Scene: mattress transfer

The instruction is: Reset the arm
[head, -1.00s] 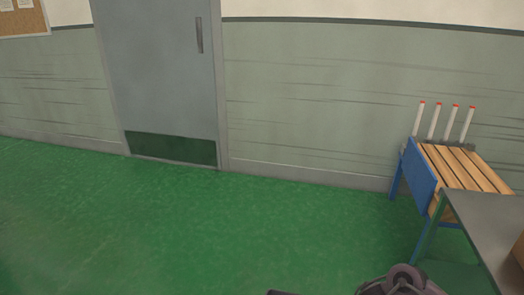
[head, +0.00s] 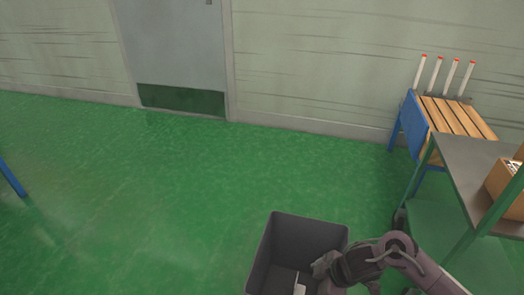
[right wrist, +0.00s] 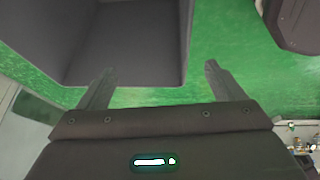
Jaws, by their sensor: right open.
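My right arm comes in from the lower right of the head view, and its gripper (head: 328,268) is at the right side of a dark grey open bin (head: 283,238). In the right wrist view the gripper (right wrist: 158,76) is open, its two fingers wide apart with nothing held between them. The bin (right wrist: 178,35) fills the upper left of that view, close to the left finger; I cannot tell whether they touch. A small white item (head: 299,288) shows low in the bin. My left gripper is not in view.
A grey-topped table (head: 465,160) with a green frame stands at the right, bearing a cardboard box (head: 503,190). Behind it is a wooden-slatted blue stand (head: 455,117) with several red-tipped white posts. A door (head: 175,50) is in the back wall.

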